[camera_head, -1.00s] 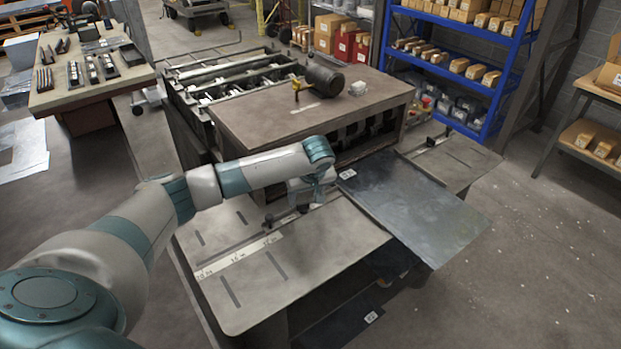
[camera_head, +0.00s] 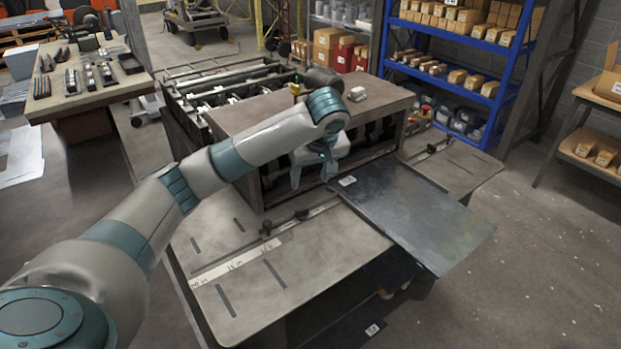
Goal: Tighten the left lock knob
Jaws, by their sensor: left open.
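Two small dark knobs stand on the slotted rail of the left table wing: one lock knob (camera_head: 266,227) on the left and a second dark piece (camera_head: 302,214) nearer the sheet. I cannot tell for certain which is the left lock knob. My left gripper (camera_head: 311,178) hangs from the wrist, open with its fingers pointing down. It is above and beyond these knobs, in front of the machine's wooden-topped body, and nothing shows between its fingers. A further dark knob (camera_head: 433,148) stands on the right wing. My right gripper is out of view.
A dark metal sheet (camera_head: 420,220) lies across the machine front, left of the right wing. The left wing (camera_head: 250,300) has a marked scale strip and bare room. A dark cylinder (camera_head: 322,78) sits on the machine top behind my wrist. A tool table (camera_head: 100,92) stands at left.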

